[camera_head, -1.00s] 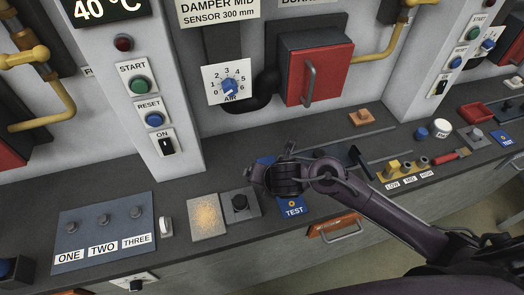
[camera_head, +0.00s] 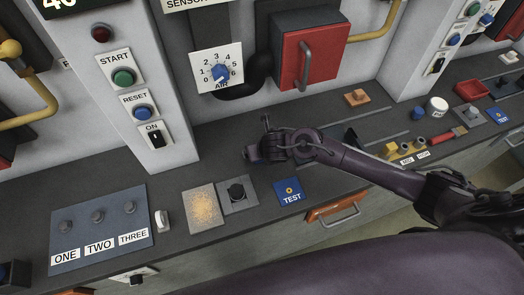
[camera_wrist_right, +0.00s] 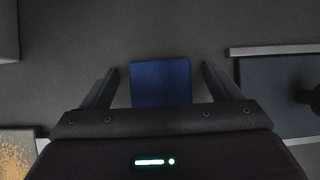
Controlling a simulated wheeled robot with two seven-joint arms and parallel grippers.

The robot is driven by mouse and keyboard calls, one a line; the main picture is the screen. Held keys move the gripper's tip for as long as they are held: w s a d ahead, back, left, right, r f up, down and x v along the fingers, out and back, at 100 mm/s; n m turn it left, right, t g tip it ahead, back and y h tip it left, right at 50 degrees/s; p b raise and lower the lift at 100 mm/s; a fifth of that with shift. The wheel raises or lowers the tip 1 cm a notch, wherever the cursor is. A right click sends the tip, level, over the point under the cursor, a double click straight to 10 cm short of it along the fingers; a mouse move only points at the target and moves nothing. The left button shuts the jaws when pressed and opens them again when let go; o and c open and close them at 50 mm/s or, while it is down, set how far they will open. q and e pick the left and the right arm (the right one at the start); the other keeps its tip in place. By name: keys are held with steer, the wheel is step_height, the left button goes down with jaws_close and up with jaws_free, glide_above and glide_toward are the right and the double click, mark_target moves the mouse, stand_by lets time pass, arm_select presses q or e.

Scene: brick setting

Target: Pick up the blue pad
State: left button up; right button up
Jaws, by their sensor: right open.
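The blue pad (camera_wrist_right: 161,82) is a plain blue rectangle on the dark counter, seen in the right wrist view between the two fingers. Its near end is hidden by my gripper body. My right gripper (camera_wrist_right: 160,70) is open, one finger on each side of the pad, with a gap on both sides. I cannot tell how high the fingers are above it. In the head view my right gripper (camera_head: 264,150) hangs over the counter behind the TEST plate and covers the pad. My left gripper is out of view.
A blue TEST plate (camera_head: 289,193), a speckled plate (camera_head: 203,209) and a grey knob plate (camera_head: 238,195) lie in front of the gripper. A three-knob panel (camera_head: 75,222) is at left. The wall with a red door (camera_head: 310,58) stands behind.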

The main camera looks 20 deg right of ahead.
steer(key=shift+s, duration=0.1)
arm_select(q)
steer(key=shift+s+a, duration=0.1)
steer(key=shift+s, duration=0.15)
arm_select(e)
steer(key=c, duration=1.1)
